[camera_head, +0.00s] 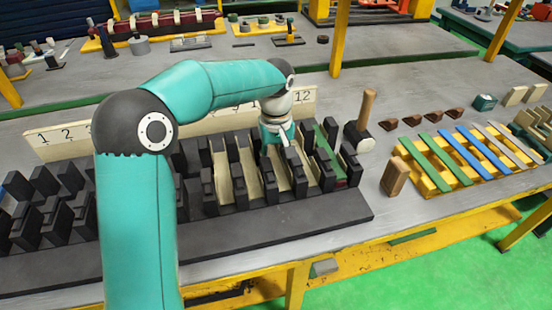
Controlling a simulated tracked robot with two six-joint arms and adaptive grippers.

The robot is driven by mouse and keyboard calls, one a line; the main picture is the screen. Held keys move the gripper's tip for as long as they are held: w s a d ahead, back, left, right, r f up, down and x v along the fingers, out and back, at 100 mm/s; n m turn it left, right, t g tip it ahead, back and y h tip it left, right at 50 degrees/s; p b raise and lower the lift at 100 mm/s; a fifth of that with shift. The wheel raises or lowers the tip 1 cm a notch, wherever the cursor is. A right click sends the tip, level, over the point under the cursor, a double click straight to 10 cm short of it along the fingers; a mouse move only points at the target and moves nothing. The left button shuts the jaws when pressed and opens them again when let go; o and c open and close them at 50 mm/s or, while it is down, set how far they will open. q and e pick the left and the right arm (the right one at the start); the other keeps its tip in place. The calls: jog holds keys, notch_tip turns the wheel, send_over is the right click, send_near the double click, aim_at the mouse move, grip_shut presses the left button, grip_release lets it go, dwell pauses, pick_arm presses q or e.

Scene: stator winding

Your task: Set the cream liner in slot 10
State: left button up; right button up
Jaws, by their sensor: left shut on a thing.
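The black slotted stator block (290,217) lies along the near bench, with upright black teeth and cream liners (246,170) in several of its slots. A pale number board (60,143) stands behind it; 1, 2, 3 and 12 are readable, and my arm covers much of the middle. My left gripper (286,143) points down among the teeth towards the block's right end. It is shut on what seems to be a cream liner, mostly hidden by the gripper and teeth. I cannot tell which numbered slot it is over or how deep the liner sits. My right gripper is out of view.
A mallet (366,115) and a wooden block (395,177) stand right of the stator block. A yellow rack (430,182) holds green, blue and grey strips. Small brown pieces (411,121) lie behind it. My left arm hides the block's middle.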

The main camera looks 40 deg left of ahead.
aim_at(276, 166)
pick_arm(q)
jog(key=shift+f, duration=0.25)
jog(key=o, duration=0.9)
jog(key=shift+o, duration=0.2)
jog(key=shift+r, duration=0.2)
jog(key=shift+r+p, duration=0.5)
jog(key=shift+p, duration=0.05)
jog(key=shift+r, duration=0.2)
notch_tip(276, 166, up, 7)
jog(key=p, duration=0.6)
jog(key=shift+r+p, duration=0.15)
jog(key=shift+p, duration=0.25)
